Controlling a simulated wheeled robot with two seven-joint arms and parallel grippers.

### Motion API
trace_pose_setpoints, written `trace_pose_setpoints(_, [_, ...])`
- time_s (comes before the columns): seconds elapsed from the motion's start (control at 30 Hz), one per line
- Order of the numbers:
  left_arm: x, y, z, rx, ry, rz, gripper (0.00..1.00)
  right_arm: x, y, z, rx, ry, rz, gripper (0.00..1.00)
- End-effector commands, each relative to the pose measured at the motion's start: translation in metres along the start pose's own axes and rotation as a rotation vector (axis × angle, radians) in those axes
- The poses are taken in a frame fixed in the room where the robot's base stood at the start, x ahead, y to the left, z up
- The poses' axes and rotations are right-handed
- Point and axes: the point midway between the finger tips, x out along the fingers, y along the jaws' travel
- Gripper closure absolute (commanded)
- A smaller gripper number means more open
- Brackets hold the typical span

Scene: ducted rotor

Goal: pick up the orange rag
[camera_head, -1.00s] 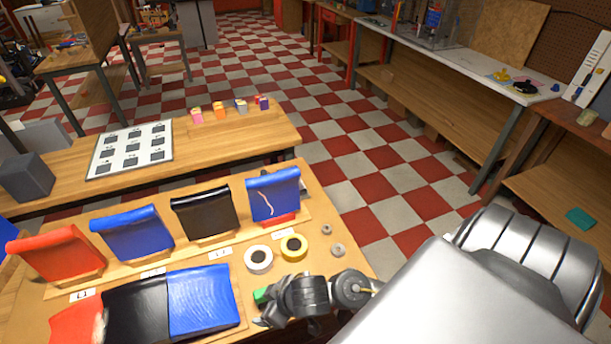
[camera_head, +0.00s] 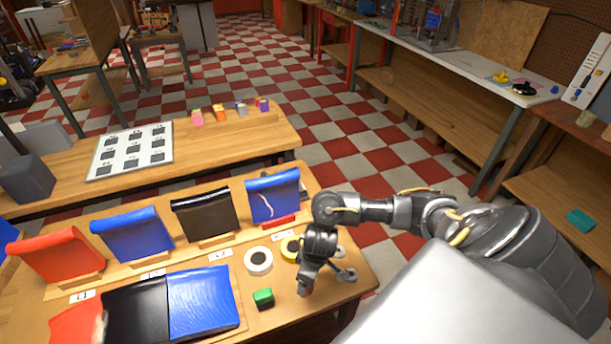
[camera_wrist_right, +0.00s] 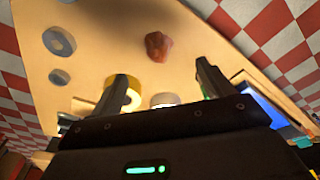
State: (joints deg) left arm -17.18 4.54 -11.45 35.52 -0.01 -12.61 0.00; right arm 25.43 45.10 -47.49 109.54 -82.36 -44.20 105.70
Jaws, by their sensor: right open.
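A small crumpled orange-red rag (camera_wrist_right: 157,47) lies on the wooden table in the right wrist view, a little beyond the gap between the fingertips. My right gripper (camera_wrist_right: 163,76) is open, with nothing between its fingers. In the head view my right gripper (camera_head: 305,284) points down over the front right of the table, right of the green block (camera_head: 263,298). There it hides most or all of the rag. My left gripper is not in view.
A yellow tape ring (camera_head: 289,248) and a white ring (camera_head: 258,261) lie just behind the right gripper. Two grey washers (camera_wrist_right: 59,42) lie near the table edge. Draped cloths (camera_head: 205,212) stand in a row behind; flat black and blue cloths (camera_head: 203,300) lie left.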

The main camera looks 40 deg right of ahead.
Motion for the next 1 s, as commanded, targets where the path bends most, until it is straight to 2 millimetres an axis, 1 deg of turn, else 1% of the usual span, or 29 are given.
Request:
trace_pose_setpoints(0.03, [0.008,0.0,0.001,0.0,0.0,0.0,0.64,0.013,0.0,0.001,0.004,-0.001,-0.002,0.2])
trace_pose_setpoints(0.1, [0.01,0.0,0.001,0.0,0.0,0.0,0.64,0.022,0.0,0.001,0.003,0.0,-0.001,0.2])
trace_pose_setpoints(0.2, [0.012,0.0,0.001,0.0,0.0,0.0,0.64,0.03,0.0,0.0,0.002,0.001,0.0,0.2])
trace_pose_setpoints(0.43, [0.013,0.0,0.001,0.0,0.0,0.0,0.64,0.035,0.0,0.0,0.001,0.001,0.0,0.2])
trace_pose_setpoints(0.73, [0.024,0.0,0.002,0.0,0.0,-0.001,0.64,0.077,0.002,0.001,0.002,0.001,0.0,0.2])
trace_pose_setpoints(0.83, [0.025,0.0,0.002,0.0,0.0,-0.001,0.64,0.084,0.002,0.001,0.001,0.003,0.0,0.2])
trace_pose_setpoints(1.0, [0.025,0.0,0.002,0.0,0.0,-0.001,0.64,0.084,0.002,0.0,-0.001,0.003,0.001,0.2])
